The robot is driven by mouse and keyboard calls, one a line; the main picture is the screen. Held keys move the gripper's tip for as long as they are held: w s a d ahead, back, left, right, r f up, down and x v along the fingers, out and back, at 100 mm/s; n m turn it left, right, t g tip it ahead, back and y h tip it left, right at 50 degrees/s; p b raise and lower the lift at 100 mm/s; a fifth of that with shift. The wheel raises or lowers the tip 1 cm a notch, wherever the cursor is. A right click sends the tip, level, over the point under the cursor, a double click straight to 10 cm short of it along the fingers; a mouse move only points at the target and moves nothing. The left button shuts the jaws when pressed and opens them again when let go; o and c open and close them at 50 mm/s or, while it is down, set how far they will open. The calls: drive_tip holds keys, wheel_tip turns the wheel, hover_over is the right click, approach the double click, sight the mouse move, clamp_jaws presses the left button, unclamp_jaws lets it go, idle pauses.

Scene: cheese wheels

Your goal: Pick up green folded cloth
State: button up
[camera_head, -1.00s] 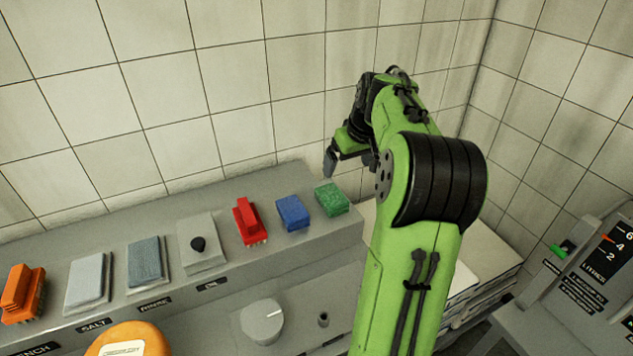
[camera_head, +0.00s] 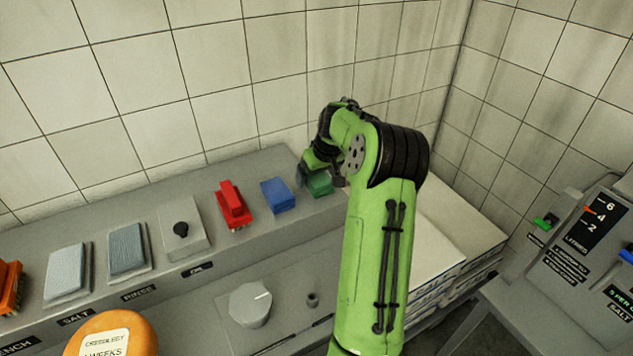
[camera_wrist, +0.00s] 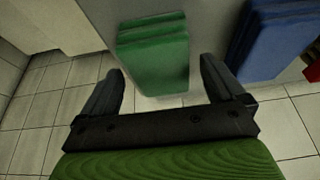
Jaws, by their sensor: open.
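The green folded cloth (camera_head: 319,183) lies at the right end of the grey ledge, beside the blue folded cloth (camera_head: 278,195). In the wrist view the green cloth (camera_wrist: 152,55) shows as a layered block ahead of my gripper, between the lines of its two fingers. My gripper (camera_head: 320,180) is at the green cloth in the head view and partly covers it. In the wrist view my gripper (camera_wrist: 158,88) is open, with nothing between its fingers. I cannot tell whether a finger touches the cloth.
The blue cloth also shows at the right of the wrist view (camera_wrist: 275,40). The tiled wall is close behind. White stacked bags (camera_head: 450,230) lie to the right.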

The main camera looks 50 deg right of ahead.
sight(318, 177)
drive_tip(key=shift+a+r, duration=0.1)
drive_tip(key=shift+f, duration=0.3)
idle(0.4)
drive_tip(key=c, duration=1.3)
wheel_tip(318, 177, up, 11)
drive_tip(key=shift+f+p, duration=0.2)
drive_tip(key=shift+p, duration=0.9)
drive_tip(key=o, duration=0.6)
drive_tip(key=c, duration=0.3)
